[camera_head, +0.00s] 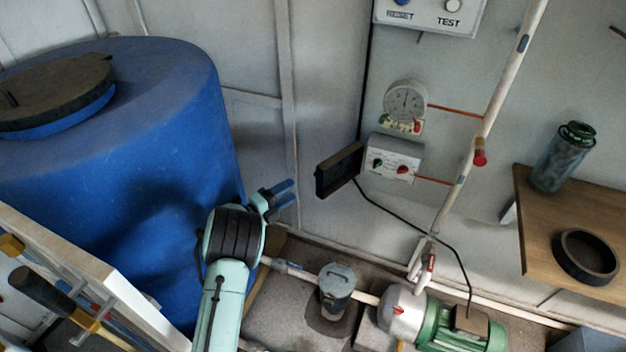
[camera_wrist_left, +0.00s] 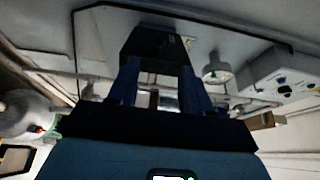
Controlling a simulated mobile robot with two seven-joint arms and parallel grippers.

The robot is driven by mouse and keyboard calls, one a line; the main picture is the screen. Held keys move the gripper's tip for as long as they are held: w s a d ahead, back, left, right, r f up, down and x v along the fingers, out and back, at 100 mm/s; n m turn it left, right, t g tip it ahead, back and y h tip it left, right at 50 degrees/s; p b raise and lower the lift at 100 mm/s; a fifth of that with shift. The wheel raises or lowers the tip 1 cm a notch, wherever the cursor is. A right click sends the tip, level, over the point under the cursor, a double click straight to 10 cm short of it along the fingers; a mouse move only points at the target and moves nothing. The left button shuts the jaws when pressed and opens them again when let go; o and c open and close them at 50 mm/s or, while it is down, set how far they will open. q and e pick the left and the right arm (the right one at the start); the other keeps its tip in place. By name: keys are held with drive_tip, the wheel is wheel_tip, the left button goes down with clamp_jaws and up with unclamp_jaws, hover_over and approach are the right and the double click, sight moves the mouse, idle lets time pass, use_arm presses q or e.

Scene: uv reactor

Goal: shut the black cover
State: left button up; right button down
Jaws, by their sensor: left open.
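The black cover (camera_head: 340,170) stands open, swung out to the left of a small white control box (camera_head: 392,158) with a red and a green knob on the wall. The box's front is exposed. My left gripper (camera_head: 288,192) is open and empty, to the left of the cover and slightly lower in the picture, with a gap between them. In the left wrist view the dark cover (camera_wrist_left: 152,45) shows beyond the fingertips of my left gripper (camera_wrist_left: 159,72). My right gripper is in neither view.
A big blue tank (camera_head: 130,190) stands close on the left. A round gauge (camera_head: 406,102) is above the box, with a slanting white pipe (camera_head: 492,115) to its right. A green pump (camera_head: 455,325) is below. A wooden shelf (camera_head: 550,235) holds a bottle and a black ring.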

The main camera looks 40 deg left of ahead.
use_arm(q)
drive_tip(key=b, duration=0.2)
approach(334, 165)
drive_tip(key=w+a+f, duration=0.2)
drive_tip(key=w, duration=0.1)
drive_tip(key=shift+w+f, duration=0.1)
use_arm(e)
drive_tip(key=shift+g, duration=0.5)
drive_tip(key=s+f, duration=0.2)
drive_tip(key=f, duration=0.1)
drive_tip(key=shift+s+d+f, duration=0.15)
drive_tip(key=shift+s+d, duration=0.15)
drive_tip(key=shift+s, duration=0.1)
use_arm(q)
clamp_jaws()
